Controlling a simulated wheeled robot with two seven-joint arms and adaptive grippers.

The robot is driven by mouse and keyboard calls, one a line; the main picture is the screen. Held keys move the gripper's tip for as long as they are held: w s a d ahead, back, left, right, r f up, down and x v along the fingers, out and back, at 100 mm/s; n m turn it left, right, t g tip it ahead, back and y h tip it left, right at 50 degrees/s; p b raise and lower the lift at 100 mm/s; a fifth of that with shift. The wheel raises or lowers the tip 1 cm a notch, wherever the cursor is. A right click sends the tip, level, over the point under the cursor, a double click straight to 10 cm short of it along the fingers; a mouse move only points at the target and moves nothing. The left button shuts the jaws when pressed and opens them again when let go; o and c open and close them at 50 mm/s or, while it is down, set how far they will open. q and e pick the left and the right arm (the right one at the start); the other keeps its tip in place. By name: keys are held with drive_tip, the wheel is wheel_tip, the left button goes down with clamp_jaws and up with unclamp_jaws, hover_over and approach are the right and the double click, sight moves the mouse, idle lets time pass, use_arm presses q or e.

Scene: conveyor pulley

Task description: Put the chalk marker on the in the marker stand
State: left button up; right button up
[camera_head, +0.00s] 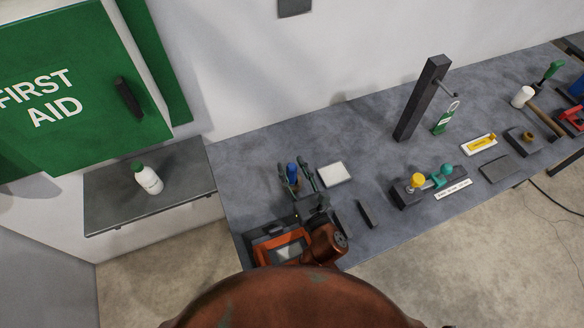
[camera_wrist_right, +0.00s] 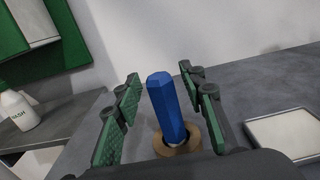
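I cannot tell whether this ring is the marker stand. The marker's blue top (camera_head: 292,171) also shows in the head view, near the left end of the table. My right gripper (camera_head: 298,179) is around it with green-padded fingers, one on each side. In the wrist view the fingers (camera_wrist_right: 162,90) are open, with gaps between them and the marker. My left gripper is out of view.
A white-topped square tray (camera_head: 334,174) lies just right of the gripper on the grey table (camera_head: 350,125). A dark block (camera_head: 367,213), a post (camera_head: 421,98) and a base with yellow and teal knobs (camera_head: 428,186) stand further right. A white bottle (camera_head: 148,179) stands on the left shelf.

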drive_tip(key=v, duration=1.2)
drive_tip(key=shift+r, duration=0.1)
